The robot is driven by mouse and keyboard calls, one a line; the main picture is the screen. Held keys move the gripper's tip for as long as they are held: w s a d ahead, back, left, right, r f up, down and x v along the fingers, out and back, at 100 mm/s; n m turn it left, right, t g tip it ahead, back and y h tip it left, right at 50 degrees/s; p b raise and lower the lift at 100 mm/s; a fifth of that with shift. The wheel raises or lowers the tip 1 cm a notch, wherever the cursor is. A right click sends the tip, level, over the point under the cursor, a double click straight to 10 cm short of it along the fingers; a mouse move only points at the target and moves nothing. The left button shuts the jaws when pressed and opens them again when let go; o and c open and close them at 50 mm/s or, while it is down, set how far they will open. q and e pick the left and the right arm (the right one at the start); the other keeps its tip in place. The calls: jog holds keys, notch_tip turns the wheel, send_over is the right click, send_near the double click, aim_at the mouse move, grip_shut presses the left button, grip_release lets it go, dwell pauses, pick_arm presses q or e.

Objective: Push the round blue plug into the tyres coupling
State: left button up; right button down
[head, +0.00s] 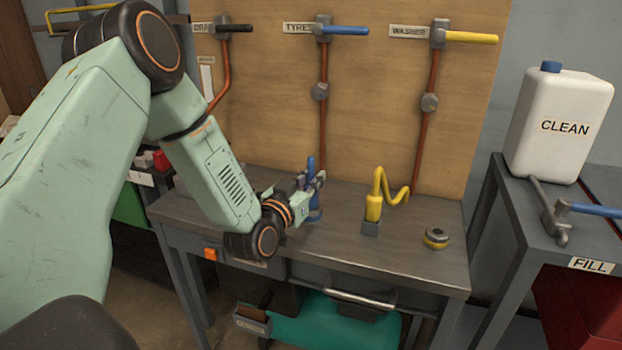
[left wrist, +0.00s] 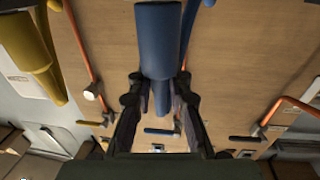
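The round blue plug (head: 315,215) stands upright at the bench, left of the yellow plug, with its narrow part rising above my left gripper (head: 312,181). In the left wrist view the blue plug (left wrist: 160,40) lies between the two fingers of my left gripper (left wrist: 159,82). The fingers flank it closely; whether they press on it is unclear. The tyres coupling (head: 323,32), with a blue lever, is on the board above, beside the TYRES label (head: 299,28). My right gripper is not in view.
The yellow plug (head: 374,208) with a coiled lead stands in a grey holder to the right. A round fitting (head: 436,238) lies near the bench's right end. Copper pipes (head: 427,130) run down the board. A white CLEAN jug (head: 560,120) stands on the right-hand table.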

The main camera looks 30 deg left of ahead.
pick_arm(q)
jog(key=o, duration=0.4)
jog(key=s+d, duration=0.1)
jog(key=s, duration=1.1)
jog(key=shift+d, duration=0.15)
dwell(0.3)
dwell(0.5)
